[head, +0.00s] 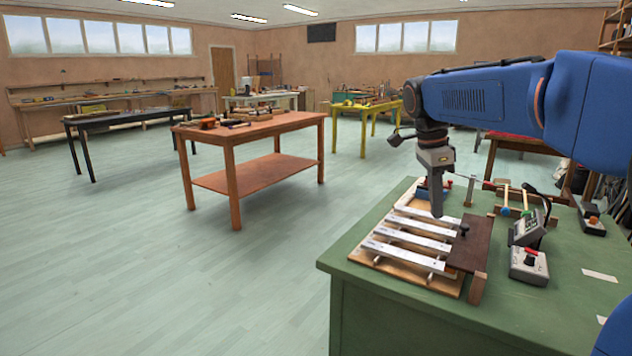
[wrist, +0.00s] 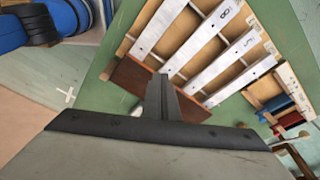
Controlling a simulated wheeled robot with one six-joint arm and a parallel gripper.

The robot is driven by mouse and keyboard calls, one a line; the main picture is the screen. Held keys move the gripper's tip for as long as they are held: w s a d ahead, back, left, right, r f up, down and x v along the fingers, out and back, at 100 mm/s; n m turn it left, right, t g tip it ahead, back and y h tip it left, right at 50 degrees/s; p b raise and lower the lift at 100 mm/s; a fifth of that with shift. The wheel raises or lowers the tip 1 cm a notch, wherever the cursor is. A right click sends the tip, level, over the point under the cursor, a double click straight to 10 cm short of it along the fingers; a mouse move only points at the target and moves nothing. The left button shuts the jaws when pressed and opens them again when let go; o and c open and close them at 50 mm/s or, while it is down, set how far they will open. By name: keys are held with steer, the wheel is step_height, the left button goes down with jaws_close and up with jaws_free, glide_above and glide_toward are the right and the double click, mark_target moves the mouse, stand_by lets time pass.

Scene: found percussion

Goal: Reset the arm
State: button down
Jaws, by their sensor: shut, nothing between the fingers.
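My gripper (head: 437,206) hangs from the blue arm, pointing down above the right part of a metal-bar instrument. Its fingers are together with nothing between them. In the wrist view my gripper (wrist: 163,90) also shows shut, over the brown board's edge. The instrument has several pale bars (head: 418,229) on a wooden frame, and they also show in the wrist view (wrist: 206,58). A dark brown board (head: 468,248) with a black knob lies along its right side. I cannot tell whether the fingertips touch anything.
The green table (head: 400,315) also holds a grey box with a red switch (head: 529,264), a meter-like device (head: 526,229), mallets (head: 507,199) and another small box (head: 592,226). An orange table (head: 250,130) with tools stands at the left, with open floor between.

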steer(key=s+f+n+t, duration=0.1)
steer(key=s+f+n, duration=0.4)
steer(key=s, duration=0.4)
steer(key=s+f+n+t+y, duration=0.1)
steer(key=s+f+n+t, duration=0.1)
steer(key=s+f+n, duration=0.4)
steer(key=s+f+n+t+y, duration=0.1)
steer(key=s+f+n, duration=0.5)
steer(key=s, duration=0.7)
steer(key=shift+s+f+n+t, duration=0.2)
steer(key=shift+s+n+t, duration=0.3)
steer(key=shift+n, duration=0.4)
